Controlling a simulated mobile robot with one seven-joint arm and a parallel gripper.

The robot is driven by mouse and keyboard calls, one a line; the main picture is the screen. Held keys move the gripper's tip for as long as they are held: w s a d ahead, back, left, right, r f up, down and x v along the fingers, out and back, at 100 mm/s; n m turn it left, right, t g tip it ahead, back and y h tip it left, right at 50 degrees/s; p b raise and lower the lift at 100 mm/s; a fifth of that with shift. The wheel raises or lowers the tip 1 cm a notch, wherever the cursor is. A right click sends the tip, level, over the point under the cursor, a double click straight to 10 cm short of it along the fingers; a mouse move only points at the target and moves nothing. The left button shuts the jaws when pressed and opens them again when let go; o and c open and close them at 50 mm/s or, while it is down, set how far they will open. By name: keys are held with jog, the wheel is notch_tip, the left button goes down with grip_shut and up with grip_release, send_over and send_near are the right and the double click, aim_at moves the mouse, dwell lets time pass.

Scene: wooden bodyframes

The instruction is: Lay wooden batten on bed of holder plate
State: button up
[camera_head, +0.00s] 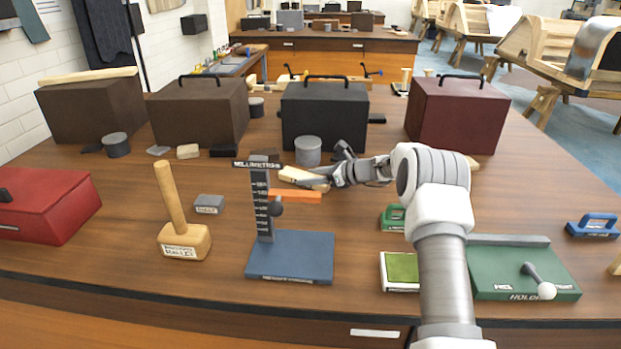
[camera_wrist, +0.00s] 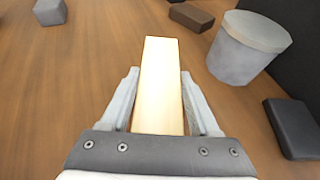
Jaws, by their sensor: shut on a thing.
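The wooden batten (camera_head: 302,177) is a short pale piece behind the height gauge. In the wrist view the batten (camera_wrist: 161,80) lies lengthwise between the two fingers. My gripper (camera_wrist: 161,88) is shut on it, with its far end reaching past the fingertips. In the head view my gripper (camera_head: 325,183) is at the batten's right end. I cannot tell whether the batten touches the table. The green holder plate (camera_head: 515,268) is at the front right, with a grey ledge along its back and a white-knobbed lever. My arm covers its left side.
A blue height gauge (camera_head: 290,256) with an orange arm stands in front of the batten. A mallet (camera_head: 185,238) stands further left. A grey cylinder (camera_head: 308,150) and a black case (camera_head: 325,112) are close behind. A green pad (camera_head: 401,269) lies left of the plate.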

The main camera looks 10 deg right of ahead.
jog(key=shift+f, duration=0.1)
jog(key=o, duration=1.5)
jog(key=shift+c, duration=0.2)
